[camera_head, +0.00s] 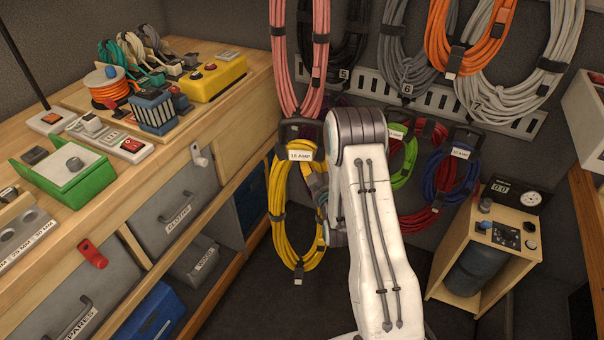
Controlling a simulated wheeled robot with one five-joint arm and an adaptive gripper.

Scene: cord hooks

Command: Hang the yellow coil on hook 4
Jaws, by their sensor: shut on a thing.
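The yellow coil (280,222) is a tall upright loop left of my white arm, with dark bands and a plug end at its bottom. Its top lies at a dark holder tagged 15 AMP (300,155); I cannot tell whether the holder bears its weight. My gripper (320,188) is mostly hidden behind my arm and is shut at the coil's right side. The wall rail (436,98) shows numbers 5 (344,73) and 6 (407,88). No number 4 is readable; a pink coil (300,60) hangs left of 5.
Black, grey and orange coils (468,40) hang along the rail. Green (404,160), red and blue (447,180) coils hang lower, right of my arm. A workbench with drawers (178,212) fills the left. A wooden cart with gauges (500,240) stands right. Dark floor shows between.

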